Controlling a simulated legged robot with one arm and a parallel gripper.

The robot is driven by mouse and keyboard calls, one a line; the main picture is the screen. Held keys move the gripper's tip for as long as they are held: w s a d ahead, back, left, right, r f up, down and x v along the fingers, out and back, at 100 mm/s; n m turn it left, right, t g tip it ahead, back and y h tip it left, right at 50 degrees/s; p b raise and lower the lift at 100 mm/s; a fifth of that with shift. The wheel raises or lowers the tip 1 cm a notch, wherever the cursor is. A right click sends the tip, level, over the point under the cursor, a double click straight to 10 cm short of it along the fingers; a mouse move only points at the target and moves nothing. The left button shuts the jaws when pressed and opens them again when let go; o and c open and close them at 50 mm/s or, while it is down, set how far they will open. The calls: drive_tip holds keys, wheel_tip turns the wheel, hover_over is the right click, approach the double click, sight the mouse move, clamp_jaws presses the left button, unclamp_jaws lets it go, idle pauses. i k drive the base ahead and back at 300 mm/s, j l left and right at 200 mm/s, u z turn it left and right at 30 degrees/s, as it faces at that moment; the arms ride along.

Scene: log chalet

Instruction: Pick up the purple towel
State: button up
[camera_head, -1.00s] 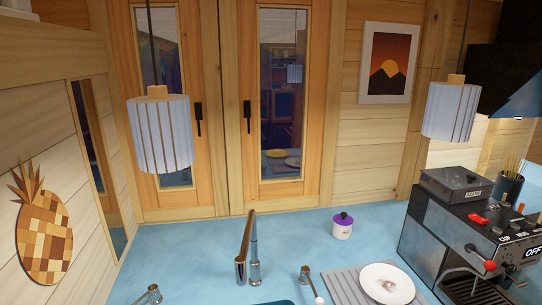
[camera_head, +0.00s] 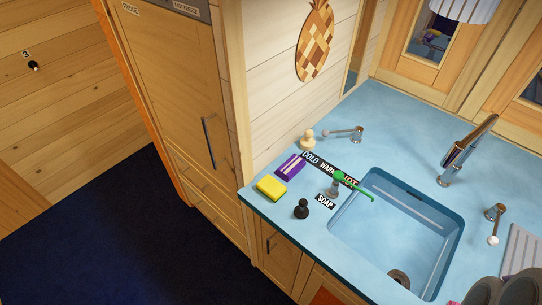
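A small folded purple towel with pale stripes (camera_head: 290,167) lies flat on the blue counter, near the counter's left end. It lies behind a yellow sponge (camera_head: 271,188) and left of the black COLD/WARM/HOT label strip (camera_head: 330,167). Nothing covers it. My gripper cannot be made out in this view.
The sink (camera_head: 405,235) and faucet (camera_head: 465,150) are to the right. Dark rounded shapes (camera_head: 500,290) at bottom right are unclear. Dark blue floor (camera_head: 130,240) lies open at left.

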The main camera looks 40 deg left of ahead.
sight(292, 167)
drive_tip(key=k+u, duration=0.1)
drive_tip(key=u, duration=0.35)
drive_tip(key=l+u, duration=0.1)
drive_tip(key=u, duration=0.35)
drive_tip(key=k+u, duration=0.15)
drive_tip(key=u, duration=0.3)
drive_tip(key=z, duration=1.85)
drive_tip(key=u, duration=1.85)
drive_tip(key=i+j, duration=0.65)
drive_tip(key=i, duration=0.05)
